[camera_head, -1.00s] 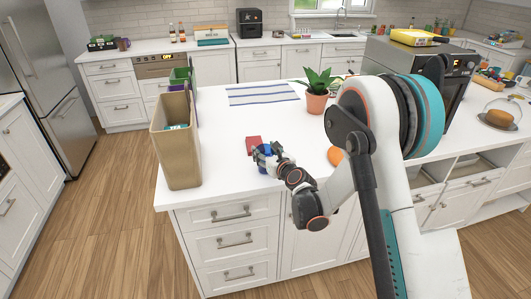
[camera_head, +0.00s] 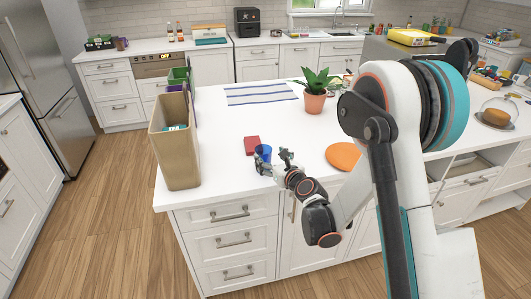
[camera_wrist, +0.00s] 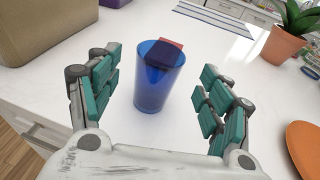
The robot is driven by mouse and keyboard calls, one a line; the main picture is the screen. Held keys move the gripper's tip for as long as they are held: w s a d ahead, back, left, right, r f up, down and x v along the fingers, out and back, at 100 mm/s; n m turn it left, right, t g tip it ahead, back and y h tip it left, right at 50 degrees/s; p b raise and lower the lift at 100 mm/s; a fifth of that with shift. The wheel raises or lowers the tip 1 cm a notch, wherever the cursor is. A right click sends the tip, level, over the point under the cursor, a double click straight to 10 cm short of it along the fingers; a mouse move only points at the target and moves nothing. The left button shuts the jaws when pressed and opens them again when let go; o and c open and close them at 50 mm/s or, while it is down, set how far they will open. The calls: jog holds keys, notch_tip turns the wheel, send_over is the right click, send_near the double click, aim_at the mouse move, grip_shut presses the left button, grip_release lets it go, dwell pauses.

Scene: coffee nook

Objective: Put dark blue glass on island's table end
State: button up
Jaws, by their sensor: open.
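The dark blue glass (camera_wrist: 154,90) stands upright on the white island top in the wrist view, between the two spread fingers of my gripper (camera_wrist: 157,98). Clear gaps show between the glass and the fingers on both sides. In the head view the glass (camera_head: 263,152) stands near the island's front edge, with my gripper (camera_head: 273,160) open around it. The island top (camera_head: 225,125) is white; part of it is hidden behind my arm.
A red block (camera_head: 252,145) lies just behind the glass. A tan bin (camera_head: 175,143) stands at the island's left end. An orange plate (camera_head: 343,156) lies to the right and a potted plant (camera_head: 314,98) behind it. A striped cloth (camera_head: 261,94) lies at the back.

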jog(key=s+d+r+n+g+h, duration=0.1)
jog(key=s+d+r+n+g, duration=0.1)
jog(key=s+d+r+n, duration=0.35)
jog(key=s+d+r+n+g+h, duration=0.1)
jog(key=s+d+r+n, duration=0.2)
jog(key=s+r+n, duration=0.6)
jog(key=s+d+n+g+h, duration=0.1)
jog(key=s+d+n, duration=0.3)
jog(key=s, duration=0.4)
jog(key=s+d+f+n+g+h, duration=0.1)
jog(key=s+d+n+h, duration=0.1)
jog(key=s+d+n, duration=0.2)
jog(key=s+d+n+g+h, duration=0.2)
jog(key=s+d+n, duration=0.2)
jog(key=s+n, duration=0.4)
jog(key=s, duration=0.4)
jog(key=shift+f, duration=0.2)
jog(key=shift+b, duration=0.35)
